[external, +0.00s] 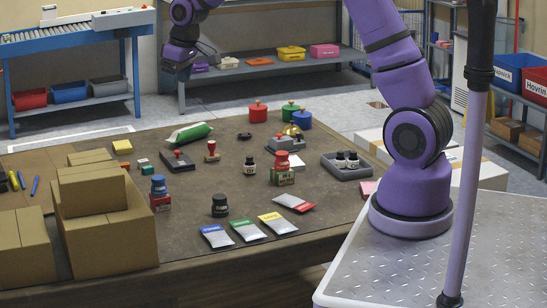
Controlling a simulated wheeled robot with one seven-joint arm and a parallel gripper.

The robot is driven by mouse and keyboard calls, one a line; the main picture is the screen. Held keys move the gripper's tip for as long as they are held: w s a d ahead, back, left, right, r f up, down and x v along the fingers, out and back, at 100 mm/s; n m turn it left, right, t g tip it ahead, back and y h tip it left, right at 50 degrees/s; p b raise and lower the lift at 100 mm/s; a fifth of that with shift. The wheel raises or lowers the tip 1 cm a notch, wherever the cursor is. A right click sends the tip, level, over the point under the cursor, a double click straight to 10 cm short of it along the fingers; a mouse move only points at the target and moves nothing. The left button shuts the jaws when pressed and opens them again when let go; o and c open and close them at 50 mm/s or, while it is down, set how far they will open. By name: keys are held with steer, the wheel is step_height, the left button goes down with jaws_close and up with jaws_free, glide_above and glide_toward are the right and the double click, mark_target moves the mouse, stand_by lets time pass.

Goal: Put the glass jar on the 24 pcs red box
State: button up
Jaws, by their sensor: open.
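A small red box (160,204) stands on the brown table, left of its middle; its print is too small to read. A blue bottle or jar (158,185) appears to rest on top of it. A dark jar with a black lid (220,206) stands upright on the table to the right of the red box. Two small dark-capped bottles stand farther back. I cannot tell for sure which of these is the glass jar. My gripper (186,66) is high above the table's far side, away from these things, open and seemingly empty.
Cardboard boxes (107,232) crowd the table's left front. A red bottle on a green box (283,177), a grey tray with bottles (346,171) and stamps stand farther back. Table around the dark jar is mostly clear.

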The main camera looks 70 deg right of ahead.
steer(key=s+a+r+t, duration=0.1)
steer(key=s+a+r, duration=0.2)
steer(key=s+r, duration=0.5)
steer(key=s+a+r, duration=0.4)
steer(key=s+r, duration=0.2)
steer(key=s, duration=0.5)
steer(key=s+a+t, duration=0.1)
steer(key=s+a, duration=0.2)
steer(key=s, duration=1.8)
